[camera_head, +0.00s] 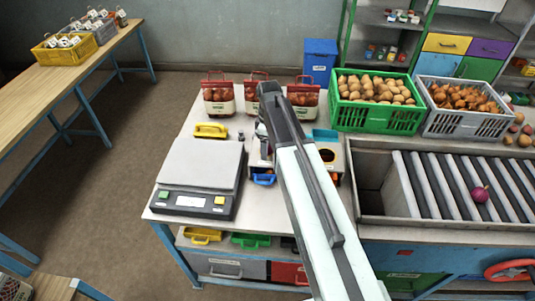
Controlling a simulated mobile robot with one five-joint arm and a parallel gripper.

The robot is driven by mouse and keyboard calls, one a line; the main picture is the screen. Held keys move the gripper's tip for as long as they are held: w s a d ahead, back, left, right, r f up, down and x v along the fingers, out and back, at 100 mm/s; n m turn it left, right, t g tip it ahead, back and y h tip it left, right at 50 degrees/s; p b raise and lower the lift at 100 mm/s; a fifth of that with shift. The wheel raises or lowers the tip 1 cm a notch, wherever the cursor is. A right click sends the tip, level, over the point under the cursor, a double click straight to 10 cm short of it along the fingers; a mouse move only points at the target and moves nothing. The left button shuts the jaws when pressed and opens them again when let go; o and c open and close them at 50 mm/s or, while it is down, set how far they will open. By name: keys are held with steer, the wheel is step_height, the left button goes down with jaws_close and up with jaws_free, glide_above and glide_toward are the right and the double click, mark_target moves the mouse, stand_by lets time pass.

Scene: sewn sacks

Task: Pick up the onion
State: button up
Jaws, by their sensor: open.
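A purple-red onion (480,194) lies alone on the grey rollers of the sorting bed (376,218) at the right. Many brown-orange onions (462,97) fill the grey crate (468,124) at the back right. My arm reaches from the bottom over the middle of the table. My gripper (263,150) is beyond the arm's dark link and mostly hidden by it. It is open, well to the left of the purple onion and apart from it. I see nothing held in it.
A green crate (378,119) of potatoes stands beside the onion crate. Several red-and-white sacks (218,97) line the table's back edge. A scale (200,175), a yellow-handled tool (210,130) and a blue item (263,179) lie left of my arm.

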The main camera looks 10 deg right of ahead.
jaws_close()
steer(key=shift+r, duration=0.1)
